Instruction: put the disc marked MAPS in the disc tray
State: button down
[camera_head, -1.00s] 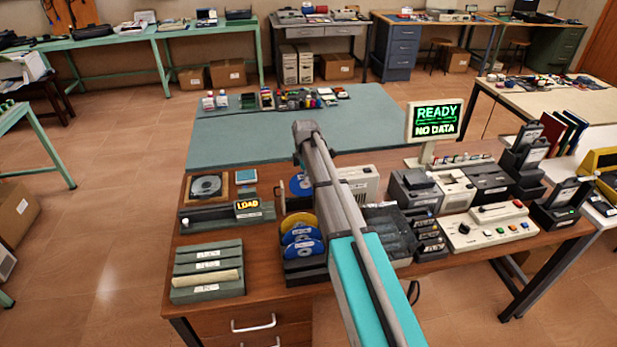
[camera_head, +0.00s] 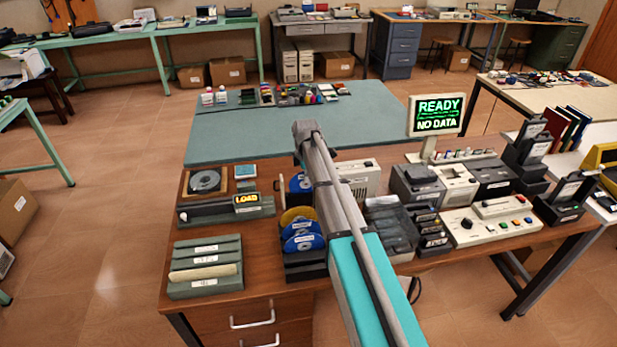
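Upright discs stand in a dark rack (camera_head: 305,270) on the wooden bench: a gold disc (camera_head: 291,216) at the back and blue discs (camera_head: 303,243) in front. Another blue disc (camera_head: 299,184) stands farther back, partly hidden by my arm. Their labels are too small to read, so I cannot tell which is marked MAPS. A grey unit with a lit LOAD sign (camera_head: 246,199) stands left of the rack. Behind it a round grey disc-shaped recess or plate (camera_head: 205,181) sits in a square frame; I cannot tell which part is the disc tray. My gripper is hidden behind my arm.
A grey-green slotted holder (camera_head: 205,283) stands at the bench's front left. Dark bins (camera_head: 390,228), a button console (camera_head: 490,222) and a READY / NO DATA screen (camera_head: 437,115) stand right of my arm. The green mat (camera_head: 230,145) behind is mostly clear.

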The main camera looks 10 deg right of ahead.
jog(key=shift+f+b, duration=1.05)
jog(key=shift+f, duration=0.1)
jog(key=c, duration=0.7)
grip_release()
notch_tip(320, 180, up, 8)
jog(key=p, duration=0.8)
